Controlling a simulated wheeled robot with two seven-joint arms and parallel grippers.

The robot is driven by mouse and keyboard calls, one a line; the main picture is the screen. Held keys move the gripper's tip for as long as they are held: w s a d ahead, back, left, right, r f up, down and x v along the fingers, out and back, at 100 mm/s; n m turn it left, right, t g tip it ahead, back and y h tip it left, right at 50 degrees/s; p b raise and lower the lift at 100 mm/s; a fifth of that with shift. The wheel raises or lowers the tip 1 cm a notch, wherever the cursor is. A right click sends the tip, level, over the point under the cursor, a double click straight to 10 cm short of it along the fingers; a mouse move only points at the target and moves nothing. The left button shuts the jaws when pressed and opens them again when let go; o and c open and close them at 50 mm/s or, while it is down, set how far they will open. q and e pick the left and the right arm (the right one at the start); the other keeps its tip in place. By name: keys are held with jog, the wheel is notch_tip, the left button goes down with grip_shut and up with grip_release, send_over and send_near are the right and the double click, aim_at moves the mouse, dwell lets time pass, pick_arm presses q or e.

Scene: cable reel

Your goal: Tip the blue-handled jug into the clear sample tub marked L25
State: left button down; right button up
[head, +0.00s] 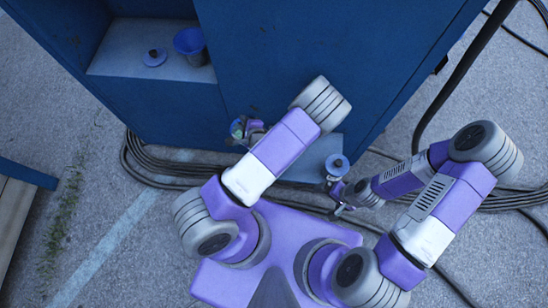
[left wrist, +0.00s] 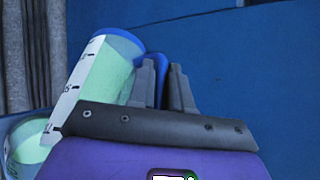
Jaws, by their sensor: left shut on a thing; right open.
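The jug (left wrist: 108,70) has a clear body with a white scale strip, pale green contents, a blue rim and a blue handle (left wrist: 155,62). It leans in the left wrist view. My left gripper (left wrist: 162,75) is shut on the handle. In the head view the jug (head: 237,128) is small beside my left gripper (head: 246,130), against the blue cabinet. A clear round container (left wrist: 26,145) with green inside shows at the lower left of the wrist view, partly cut off; I cannot read any L25 mark. My right gripper (head: 338,198) is open and empty.
A blue cabinet (head: 300,50) fills the back. Another blue-topped item (head: 337,164) stands on a pale ledge (head: 312,160) near my right gripper. Dark cables (head: 150,165) lie on the ground.

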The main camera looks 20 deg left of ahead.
pick_arm(q)
jog(key=shift+s+d+r+t+y, duration=0.25)
jog(key=shift+d+r+y, duration=0.1)
jog(key=shift+d, duration=0.35)
jog(key=shift+s+d+r+t+y, duration=0.25)
jog(key=shift+d+r+y, duration=0.1)
jog(key=shift+d, duration=0.3)
dwell(1.2)
jog(key=shift+s+d+r+y, duration=0.15)
jog(key=shift+d+r+y, duration=0.25)
jog(key=shift+d, duration=0.15)
dwell(0.7)
jog(key=shift+a+f, duration=0.15)
jog(key=shift+a, duration=0.15)
jog(key=a+f+h, duration=0.1)
jog(key=w+a+f+g+h, duration=0.1)
jog(key=a, duration=0.1)
jog(key=w+a+f+h, duration=0.1)
jog(key=shift+a+f+n+g, duration=0.2)
jog(key=shift+n+g, duration=0.1)
jog(key=shift+s+h, duration=0.1)
jog(key=shift+h, duration=0.2)
jog(key=shift+f, duration=0.15)
